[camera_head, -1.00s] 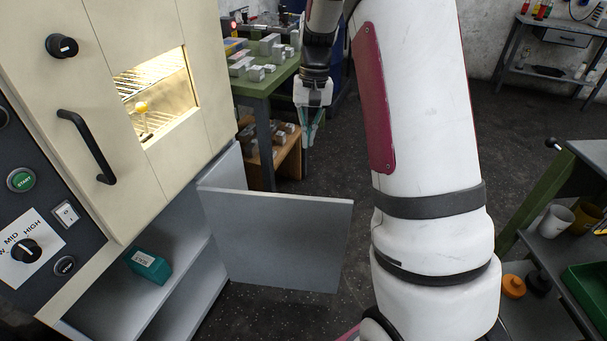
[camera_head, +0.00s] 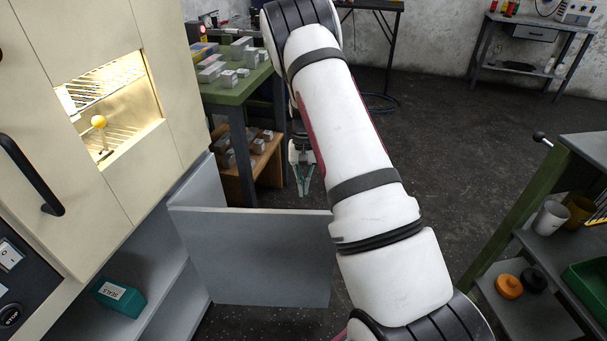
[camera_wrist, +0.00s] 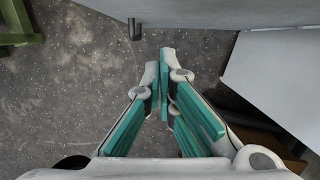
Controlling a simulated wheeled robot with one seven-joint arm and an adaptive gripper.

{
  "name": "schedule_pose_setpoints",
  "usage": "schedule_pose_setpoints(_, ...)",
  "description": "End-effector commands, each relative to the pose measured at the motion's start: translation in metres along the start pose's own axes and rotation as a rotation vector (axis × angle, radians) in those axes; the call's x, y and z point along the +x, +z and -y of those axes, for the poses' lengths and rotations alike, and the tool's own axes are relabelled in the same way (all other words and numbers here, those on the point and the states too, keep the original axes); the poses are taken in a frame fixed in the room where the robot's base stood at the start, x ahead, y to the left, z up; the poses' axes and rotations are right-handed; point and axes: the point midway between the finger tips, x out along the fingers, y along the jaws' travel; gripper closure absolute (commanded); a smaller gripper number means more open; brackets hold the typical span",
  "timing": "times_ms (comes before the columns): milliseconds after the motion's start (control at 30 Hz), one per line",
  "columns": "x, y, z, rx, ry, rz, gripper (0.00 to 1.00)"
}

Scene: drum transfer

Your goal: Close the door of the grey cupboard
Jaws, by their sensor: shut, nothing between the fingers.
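The grey cupboard (camera_head: 165,325) is under the cream oven, with its door (camera_head: 262,258) standing wide open and reaching out to the right. A teal box labelled SEALS (camera_head: 119,296) lies on a shelf inside. My gripper (camera_head: 303,204) hangs pointing down behind the door, near its top edge, and looks shut and empty. In the wrist view my teal-padded fingers (camera_wrist: 165,75) meet at the tips over the dark floor. A grey panel fills the top of that view, probably the door, with a dark cylindrical piece at its edge. I cannot tell whether I touch the door.
The cream oven (camera_head: 140,200) with a lit window and black handle stands above the cupboard. A green bench (camera_head: 235,90) with grey blocks stands behind my gripper. A shelved cart (camera_head: 590,150) is at right. Floor between is clear.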

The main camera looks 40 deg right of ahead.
Motion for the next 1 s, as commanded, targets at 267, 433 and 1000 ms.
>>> schedule_pose_setpoints(267, 0.031, 0.020, 0.000, 0.000, -0.001, 0.000, 1.00)
schedule_pose_setpoints(433, 0.035, 0.034, 0.000, 0.000, 0.000, 0.000, 1.00)
schedule_pose_setpoints(1000, 0.037, 0.043, 0.003, 0.003, -0.002, 0.000, 1.00)
